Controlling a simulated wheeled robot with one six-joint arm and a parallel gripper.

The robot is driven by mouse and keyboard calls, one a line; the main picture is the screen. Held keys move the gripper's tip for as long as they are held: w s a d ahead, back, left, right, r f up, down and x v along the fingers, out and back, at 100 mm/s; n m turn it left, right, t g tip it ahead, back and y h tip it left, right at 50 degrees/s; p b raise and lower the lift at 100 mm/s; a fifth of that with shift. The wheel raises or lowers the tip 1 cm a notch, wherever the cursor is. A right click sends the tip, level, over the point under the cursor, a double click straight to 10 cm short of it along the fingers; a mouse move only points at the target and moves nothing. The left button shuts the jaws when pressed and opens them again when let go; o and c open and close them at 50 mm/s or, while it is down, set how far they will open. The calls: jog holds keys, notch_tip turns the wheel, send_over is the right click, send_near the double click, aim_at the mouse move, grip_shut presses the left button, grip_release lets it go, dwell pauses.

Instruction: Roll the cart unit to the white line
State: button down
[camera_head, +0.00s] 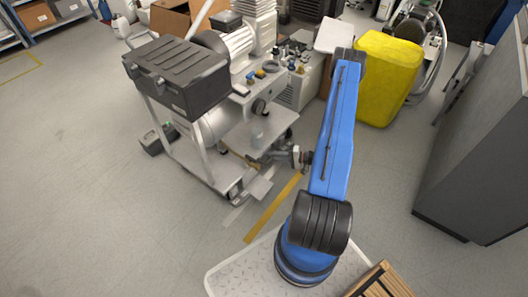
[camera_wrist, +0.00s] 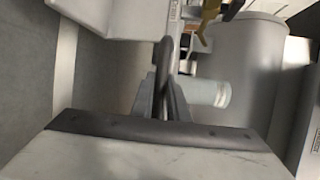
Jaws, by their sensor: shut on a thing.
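The cart unit (camera_head: 215,138) is a grey metal-framed trolley at the centre left of the head view. It carries a black ribbed box, a motor and fittings on top, and a cylindrical tank below. My gripper (camera_head: 259,157) is at the cart's near right side. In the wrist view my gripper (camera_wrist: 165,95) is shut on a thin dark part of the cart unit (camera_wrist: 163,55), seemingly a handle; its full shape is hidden. The white line (camera_head: 234,214) is a short pale strip on the floor by the cart's near corner, partly hidden. It seems to show in the wrist view (camera_wrist: 65,65).
A yellow floor stripe (camera_head: 272,208) runs beside the white line. A yellow container (camera_head: 386,78) stands behind my arm. A grey cabinet (camera_head: 480,140) is at right, and a wooden slatted item (camera_head: 382,283) at the bottom. The floor at left is mostly clear.

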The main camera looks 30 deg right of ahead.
jog(key=shift+s+d, duration=0.35)
jog(key=shift+s, duration=0.5)
jog(key=shift+s+d, duration=0.3)
jog(key=shift+s, duration=0.5)
jog(key=c, duration=1.7)
grip_release()
jog(key=shift+d, duration=0.1)
jog(key=v, duration=1.7)
jog(key=shift+s, duration=0.2)
